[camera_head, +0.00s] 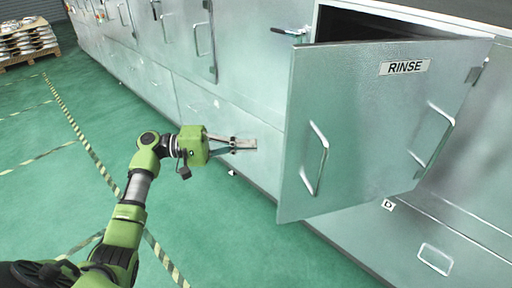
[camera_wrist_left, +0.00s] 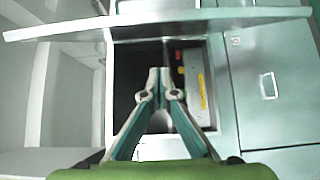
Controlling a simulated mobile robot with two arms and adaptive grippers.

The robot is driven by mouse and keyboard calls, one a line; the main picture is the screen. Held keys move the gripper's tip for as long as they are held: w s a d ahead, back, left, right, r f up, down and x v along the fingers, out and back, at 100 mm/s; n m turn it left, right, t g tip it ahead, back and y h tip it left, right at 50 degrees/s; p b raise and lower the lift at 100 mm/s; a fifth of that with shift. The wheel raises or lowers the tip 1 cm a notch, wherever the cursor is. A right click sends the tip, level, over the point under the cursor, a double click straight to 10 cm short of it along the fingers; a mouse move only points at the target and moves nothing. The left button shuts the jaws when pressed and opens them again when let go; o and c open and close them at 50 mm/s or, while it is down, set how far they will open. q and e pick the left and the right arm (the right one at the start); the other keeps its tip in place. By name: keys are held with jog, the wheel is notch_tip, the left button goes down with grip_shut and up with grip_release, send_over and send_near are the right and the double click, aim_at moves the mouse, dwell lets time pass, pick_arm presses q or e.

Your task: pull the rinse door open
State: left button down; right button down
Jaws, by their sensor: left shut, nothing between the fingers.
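The rinse door (camera_head: 375,115), a pale grey-green metal panel with a "RINSE" label, stands swung out from the machine in the head view. Its hinge side is at the right, and a dark opening (camera_head: 370,24) shows above it. A bar handle (camera_head: 317,158) is on its outer face near the free left edge. My left gripper (camera_head: 245,145) is to the left of the door's free edge, apart from the handle. Its fingers are shut and empty; their closed tips (camera_wrist_left: 160,75) show before a dark recess in the left wrist view. My right gripper is not in view.
The machine's long cabinet front (camera_head: 235,75) runs along the back with other doors and handles. A lever (camera_head: 290,32) sticks out near the opening. A pallet of castings (camera_head: 28,40) stands far left. The green floor (camera_head: 65,175) with striped tape is clear.

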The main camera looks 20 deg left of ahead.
aim_at(283, 156)
pick_arm(q)
jog(key=d+p, duration=0.2)
jog(key=d, duration=0.1)
jog(key=d+p, duration=0.2)
jog(key=d, duration=0.1)
jog(key=d+p, duration=0.1)
jog(key=d, duration=0.2)
jog(key=shift+w+d+p, duration=0.25)
jog(key=shift+d+p, duration=0.15)
jog(key=shift+f, duration=0.1)
